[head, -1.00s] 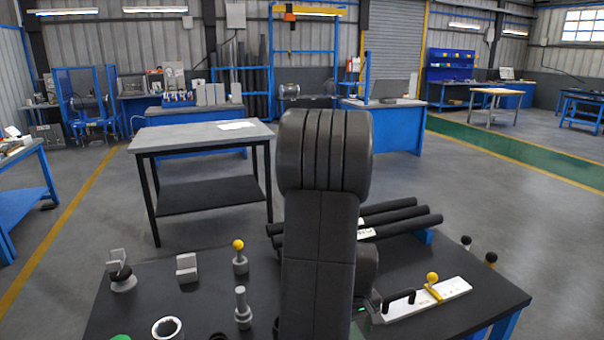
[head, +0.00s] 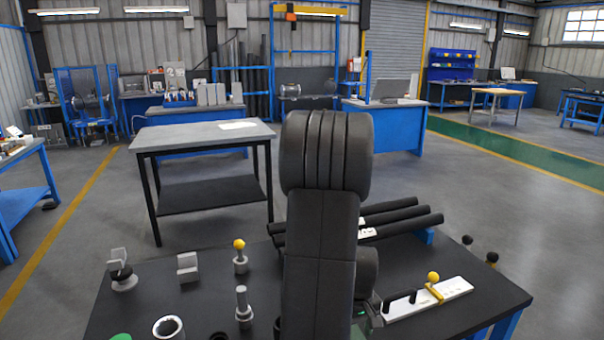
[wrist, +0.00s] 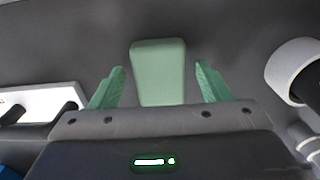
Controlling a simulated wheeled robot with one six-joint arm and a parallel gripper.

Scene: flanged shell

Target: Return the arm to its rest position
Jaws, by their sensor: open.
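My arm stands upright in the middle of the head view, folded over the dark table (head: 150,300). In the wrist view my gripper (wrist: 160,85) shows two green fingers spread apart, with nothing held between them. A pale green block-like shape (wrist: 158,72) shows between and beyond the fingers; I cannot tell whether it is part of the gripper. In the head view the fingers are hidden behind my arm.
On the table stand a white plate with a yellow-knobbed clamp (head: 432,292), black tubes (head: 400,222), a grey pin (head: 243,305), a yellow-topped post (head: 240,255), a grey block (head: 187,267) and a white ring (head: 168,327). A grey-topped workbench (head: 200,135) stands behind.

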